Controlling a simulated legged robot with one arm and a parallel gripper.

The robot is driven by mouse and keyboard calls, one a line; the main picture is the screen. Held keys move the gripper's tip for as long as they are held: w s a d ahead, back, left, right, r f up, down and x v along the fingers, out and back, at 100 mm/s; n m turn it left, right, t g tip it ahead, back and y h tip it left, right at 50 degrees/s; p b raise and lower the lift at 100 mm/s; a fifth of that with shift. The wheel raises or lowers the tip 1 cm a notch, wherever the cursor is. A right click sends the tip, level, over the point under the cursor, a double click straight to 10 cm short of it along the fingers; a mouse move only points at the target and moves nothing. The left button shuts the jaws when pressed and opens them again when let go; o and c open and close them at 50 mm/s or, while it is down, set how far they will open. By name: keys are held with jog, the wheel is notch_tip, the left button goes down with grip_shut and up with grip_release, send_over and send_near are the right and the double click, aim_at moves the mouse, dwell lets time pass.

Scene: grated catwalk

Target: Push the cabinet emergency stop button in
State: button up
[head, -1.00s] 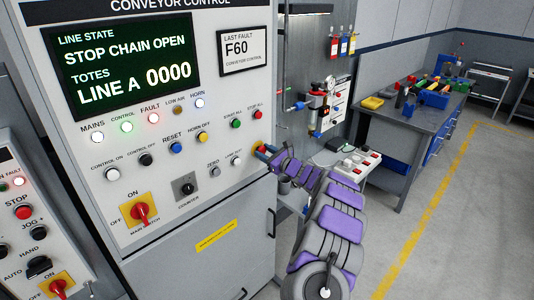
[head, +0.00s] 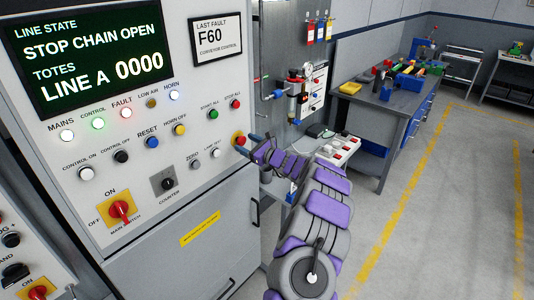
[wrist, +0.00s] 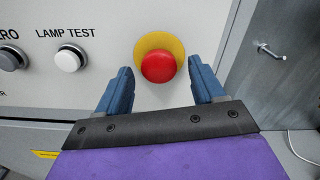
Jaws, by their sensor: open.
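The emergency stop button (wrist: 158,66) is a red mushroom head on a yellow round plate, on the cabinet's front panel near its right edge. It also shows in the head view (head: 239,140), partly covered by my gripper. In the wrist view my gripper (wrist: 158,82) is open, its two blue fingers on either side of the button and a little below it. The button is between the fingertips in the picture; I cannot tell whether anything touches it. In the head view my gripper (head: 252,148) is at the panel's right edge. The cabinet (head: 215,80) stands upright.
A white lamp test button (wrist: 70,58) is left of the stop button. Several lamps, buttons and a red main switch (head: 120,210) cover the panel. A door handle (head: 255,212) is below my gripper. A workbench (head: 385,100) stands at the back right; the floor there is clear.

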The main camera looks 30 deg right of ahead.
jog(key=p+v, duration=0.1)
jog(key=v, duration=1.4)
jog(key=shift+s+p, duration=0.3)
jog(key=shift+p, duration=0.05)
jog(key=shift+d+r, duration=0.1)
jog(key=shift+d, duration=0.05)
